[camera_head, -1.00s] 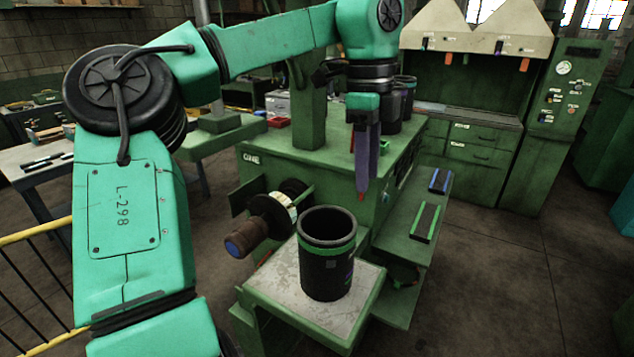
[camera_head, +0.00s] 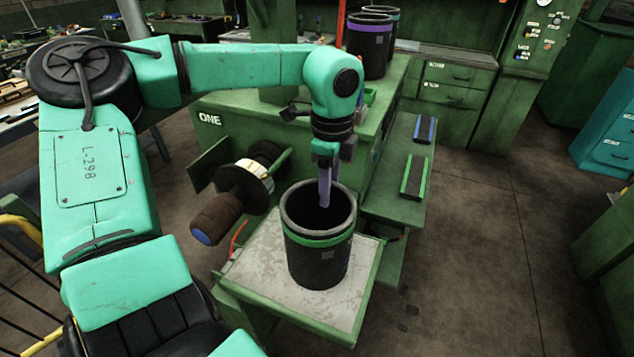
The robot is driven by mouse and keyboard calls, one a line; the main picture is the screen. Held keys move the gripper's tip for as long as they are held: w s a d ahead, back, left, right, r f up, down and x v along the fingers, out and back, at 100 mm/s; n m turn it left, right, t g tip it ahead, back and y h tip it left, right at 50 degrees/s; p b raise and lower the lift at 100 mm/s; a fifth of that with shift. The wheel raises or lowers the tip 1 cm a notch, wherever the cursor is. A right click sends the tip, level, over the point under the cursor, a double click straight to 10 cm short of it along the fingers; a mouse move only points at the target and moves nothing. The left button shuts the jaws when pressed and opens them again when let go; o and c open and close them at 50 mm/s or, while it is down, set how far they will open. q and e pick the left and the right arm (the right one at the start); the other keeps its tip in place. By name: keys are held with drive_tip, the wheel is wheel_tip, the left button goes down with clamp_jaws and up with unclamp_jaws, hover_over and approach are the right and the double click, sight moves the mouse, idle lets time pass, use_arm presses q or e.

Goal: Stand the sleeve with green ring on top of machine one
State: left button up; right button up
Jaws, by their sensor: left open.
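The black sleeve with a green ring (camera_head: 320,264) stands upright on a worn, light-topped side shelf (camera_head: 248,268) at the front of machine one. Machine one (camera_head: 222,140) is the green machine with the label "ONE". My left gripper (camera_head: 325,197) points down over the sleeve's open mouth. Its fingers are open and overlap the dark opening; I cannot tell how far, if at all, they reach inside. They hold nothing. My right gripper is not in view.
A sleeve with a purple ring (camera_head: 369,52) stands on machine one's top, with another sleeve (camera_head: 394,35) behind it. A handle (camera_head: 215,218) juts out left of the shelf. A lower ledge (camera_head: 391,205) on the right carries blue-marked and green-marked strips. The floor at right is clear.

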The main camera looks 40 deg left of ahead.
use_arm(q)
drive_tip(key=shift+s+d+f, duration=0.1)
drive_tip(key=shift+d+f, duration=0.1)
drive_tip(key=shift+f, duration=0.25)
drive_tip(key=shift+s+d+f, duration=0.1)
drive_tip(key=shift+d+f, duration=0.05)
drive_tip(key=shift+f, duration=0.3)
drive_tip(key=shift+a, duration=0.15)
clamp_jaws()
drive_tip(key=shift+w, duration=0.1)
idle(0.4)
